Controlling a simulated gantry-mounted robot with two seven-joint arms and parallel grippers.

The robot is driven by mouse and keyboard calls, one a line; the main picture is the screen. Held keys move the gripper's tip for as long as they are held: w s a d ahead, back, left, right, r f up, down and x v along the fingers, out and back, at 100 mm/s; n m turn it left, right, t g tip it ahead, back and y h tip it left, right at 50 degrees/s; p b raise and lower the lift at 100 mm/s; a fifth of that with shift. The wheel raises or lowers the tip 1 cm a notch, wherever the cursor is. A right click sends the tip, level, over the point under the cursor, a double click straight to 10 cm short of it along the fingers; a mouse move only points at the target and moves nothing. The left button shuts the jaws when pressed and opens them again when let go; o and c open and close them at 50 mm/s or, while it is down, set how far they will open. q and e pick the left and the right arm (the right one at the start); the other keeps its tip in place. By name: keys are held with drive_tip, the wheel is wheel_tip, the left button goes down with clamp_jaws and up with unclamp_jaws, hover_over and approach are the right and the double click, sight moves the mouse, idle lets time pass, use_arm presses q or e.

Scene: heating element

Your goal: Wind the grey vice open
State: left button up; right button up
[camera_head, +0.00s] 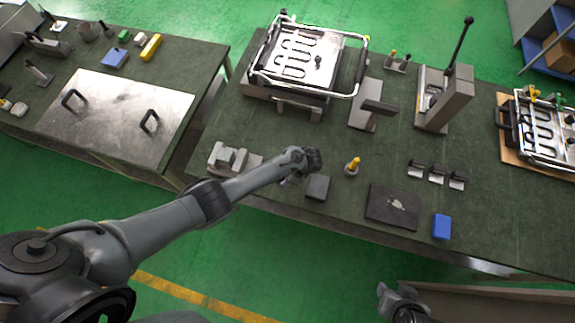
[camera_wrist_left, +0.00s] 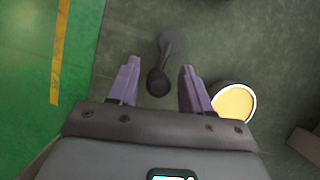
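A small grey vice (camera_head: 226,158) sits near the bench's front edge, left of centre in the head view. My left gripper (camera_head: 297,178) hangs over the bench just right of it, its fingers mostly hidden there by the wrist. In the left wrist view my left gripper (camera_wrist_left: 158,83) is open, with purple fingers apart. A dark round knob (camera_wrist_left: 157,82) on a grey stem shows between the fingertips; I cannot tell whether it touches either finger. My right gripper (camera_head: 388,293) is low in the head view, off the bench, its opening unclear.
A yellow-topped round piece (camera_head: 352,167) stands right of the left gripper; it also shows in the left wrist view (camera_wrist_left: 235,103). A metal-framed fixture (camera_head: 300,62) stands behind.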

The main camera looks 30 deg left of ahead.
use_arm(q)
drive_tip(key=shift+r, duration=0.1)
drive_tip(key=p+v, duration=0.1)
drive_tip(key=v, duration=0.9)
drive_tip(key=shift+d+r+p, duration=0.15)
drive_tip(key=shift+r+p, duration=0.15)
drive_tip(key=shift+p, duration=0.1)
drive_tip(key=s+f+g+h+p, duration=0.1)
drive_tip(key=s+f+p, duration=0.15)
drive_tip(key=s, duration=0.85)
drive_tip(key=s+f+g+p, duration=0.2)
drive_tip(key=s+f, duration=0.1)
drive_tip(key=s, duration=0.8)
drive_tip(key=s+a+r+n+t+h+p, duration=0.2)
drive_tip(key=s+r+n+p, duration=0.15)
drive_tip(key=s+r, duration=0.3)
drive_tip(key=w+a+r+n+t, duration=0.1)
drive_tip(key=w+r+n+t, duration=0.2)
drive_tip(key=r, duration=0.8)
drive_tip(key=w+a+r+n+t+h, duration=0.1)
drive_tip(key=r+n, duration=0.4)
drive_tip(key=r, duration=0.7)
drive_tip(key=w+a+t, duration=0.1)
drive_tip(key=w+t, duration=0.1)
drive_tip(key=shift+w+a, duration=0.3)
drive_tip(key=shift+w, duration=0.05)
